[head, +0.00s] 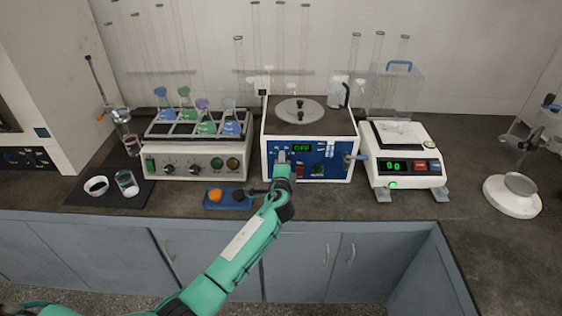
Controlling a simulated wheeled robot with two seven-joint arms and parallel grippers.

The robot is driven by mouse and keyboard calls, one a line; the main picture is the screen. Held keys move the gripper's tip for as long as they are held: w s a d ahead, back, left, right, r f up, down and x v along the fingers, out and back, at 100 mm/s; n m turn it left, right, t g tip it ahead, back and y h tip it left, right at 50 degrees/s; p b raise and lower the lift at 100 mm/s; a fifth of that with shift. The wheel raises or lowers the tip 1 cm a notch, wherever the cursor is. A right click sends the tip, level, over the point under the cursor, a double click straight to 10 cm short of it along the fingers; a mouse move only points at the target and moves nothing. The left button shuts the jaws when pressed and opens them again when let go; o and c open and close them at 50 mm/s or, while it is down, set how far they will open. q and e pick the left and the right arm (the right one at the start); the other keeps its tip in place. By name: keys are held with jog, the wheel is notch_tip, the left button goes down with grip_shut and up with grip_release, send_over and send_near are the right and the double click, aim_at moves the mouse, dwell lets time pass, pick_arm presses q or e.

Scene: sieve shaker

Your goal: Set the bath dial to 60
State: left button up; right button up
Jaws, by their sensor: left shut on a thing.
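The water bath (350,130) is a white box with a blue front panel and a round lid on top. Its green display (302,147) reads OFF. My left gripper (281,158) is at the left part of this panel, shut on what appears to be the bath dial, which the gripper hides. A red switch (300,171) and a small dark knob (318,171) sit to the right of the gripper, on the lower panel. My right gripper is not in view.
A shaker (195,168) holding several flasks stands left of the bath. A balance (405,165) reading 00 stands to the right. A blue tray (227,207) with an orange object (215,195) lies near my left wrist.

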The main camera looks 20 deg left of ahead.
pick_arm(q)
jog(key=shift+m+p, duration=0.3)
jog(key=shift+m, duration=0.6)
jog(key=shift+f, duration=0.1)
jog(key=o, duration=1)
jog(key=shift+c, duration=0.2)
jog(key=b+v, duration=0.2)
jog(key=v, duration=1.2)
